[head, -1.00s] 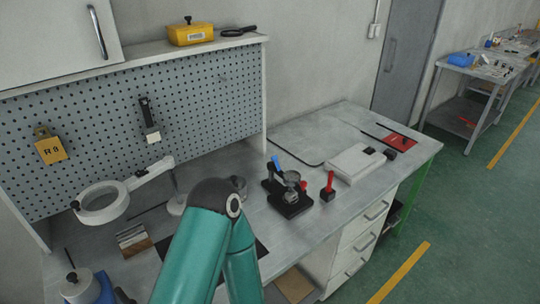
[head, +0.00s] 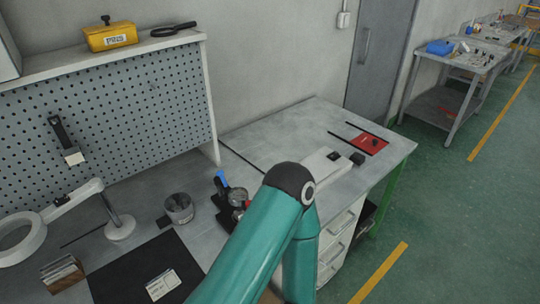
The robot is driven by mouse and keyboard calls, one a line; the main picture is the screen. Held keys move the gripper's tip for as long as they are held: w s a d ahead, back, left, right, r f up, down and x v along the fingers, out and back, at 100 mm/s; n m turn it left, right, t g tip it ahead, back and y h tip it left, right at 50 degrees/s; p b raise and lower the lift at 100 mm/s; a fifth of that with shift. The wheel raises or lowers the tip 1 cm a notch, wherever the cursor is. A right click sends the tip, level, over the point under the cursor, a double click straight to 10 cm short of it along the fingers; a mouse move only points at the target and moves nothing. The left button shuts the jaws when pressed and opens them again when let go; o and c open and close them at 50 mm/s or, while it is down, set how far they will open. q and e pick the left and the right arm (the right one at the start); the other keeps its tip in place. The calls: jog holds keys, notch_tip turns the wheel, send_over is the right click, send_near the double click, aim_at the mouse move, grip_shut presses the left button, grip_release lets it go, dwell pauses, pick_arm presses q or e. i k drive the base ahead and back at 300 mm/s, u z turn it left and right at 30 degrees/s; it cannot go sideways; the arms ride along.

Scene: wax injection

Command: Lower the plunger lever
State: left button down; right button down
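A small black wax injector (head: 228,217) with a round metal pot or gauge stands on the bench just left of my teal arm. Its lever has a blue handle (head: 221,180) that tilts up at the back left. A bit of red shows low on the device. My arm hides its right side and part of its base. I cannot tell how far the lever is down. One teal arm, mine, fills the lower middle, its elbow in front of the bench. Neither gripper is in view.
A metal cup (head: 179,208) stands left of the injector. A black mat (head: 120,275) with a white card (head: 163,285) lies at the front left. A magnifier lamp (head: 120,227) is further left. A white box (head: 322,170) stands on the right, before a red mat (head: 369,145).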

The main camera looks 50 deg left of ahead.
aim_at(219, 173)
jog(key=i, duration=0.95)
jog(key=u, duration=0.65)
